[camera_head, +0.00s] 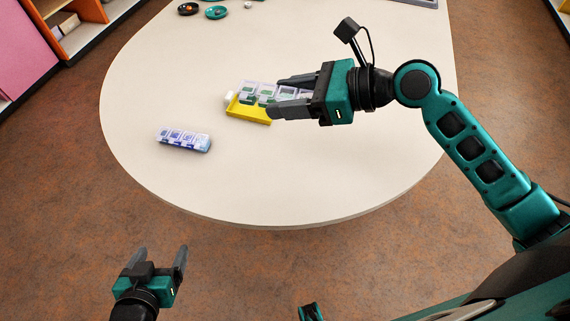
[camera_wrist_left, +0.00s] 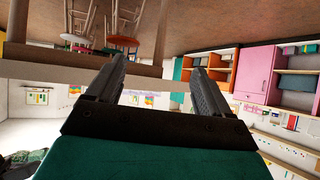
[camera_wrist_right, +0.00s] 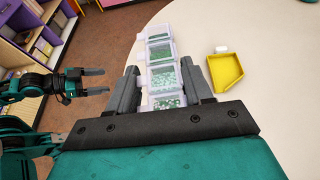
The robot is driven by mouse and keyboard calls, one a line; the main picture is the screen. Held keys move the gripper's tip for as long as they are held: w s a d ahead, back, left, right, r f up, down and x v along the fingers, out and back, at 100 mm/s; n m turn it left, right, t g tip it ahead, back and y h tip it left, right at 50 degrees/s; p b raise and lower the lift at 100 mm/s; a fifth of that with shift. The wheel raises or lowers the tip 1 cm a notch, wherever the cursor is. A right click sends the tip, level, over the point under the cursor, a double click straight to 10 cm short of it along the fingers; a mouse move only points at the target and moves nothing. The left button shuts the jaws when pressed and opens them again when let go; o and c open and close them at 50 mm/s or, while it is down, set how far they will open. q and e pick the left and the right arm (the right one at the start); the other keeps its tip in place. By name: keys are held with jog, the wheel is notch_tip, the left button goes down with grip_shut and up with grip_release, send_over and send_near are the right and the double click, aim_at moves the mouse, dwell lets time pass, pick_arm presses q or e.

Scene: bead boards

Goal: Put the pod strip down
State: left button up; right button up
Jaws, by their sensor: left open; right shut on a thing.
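My right gripper (camera_head: 279,97) is shut on a clear pod strip (camera_head: 262,90) with lidded cells of green beads. In the right wrist view the strip (camera_wrist_right: 162,52) runs lengthwise between the fingers and extends past their tips. I cannot tell its height over the table. In the head view the strip overlaps the far side of a yellow tray (camera_head: 247,111); in the right wrist view the tray (camera_wrist_right: 226,74) lies apart, to its right. A second pod strip (camera_head: 183,139), with blue-violet cells, lies at the table's left. My left gripper (camera_head: 158,257) is open and empty, off the table's near edge.
A small white block (camera_wrist_right: 222,47) sits beside the tray. Dark and teal dishes (camera_head: 215,12) stand at the table's far end. The pale table (camera_head: 290,190) is clear toward its rounded near edge. Shelves (camera_head: 70,30) stand at the far left.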

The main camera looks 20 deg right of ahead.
notch_tip(320, 180, down, 8)
jog(key=b, duration=0.5)
send_over(288, 170)
notch_tip(288, 170, down, 6)
jog(key=shift+f, duration=0.6)
notch_tip(288, 170, down, 4)
jog(key=shift+r+b, duration=0.15)
jog(key=shift+b, duration=0.9)
pick_arm(q)
jog(key=shift+h, duration=0.6)
jog(key=w+d+f, duration=0.2)
jog(key=shift+d+f, duration=0.35)
pick_arm(e)
jog(key=shift+f, duration=0.2)
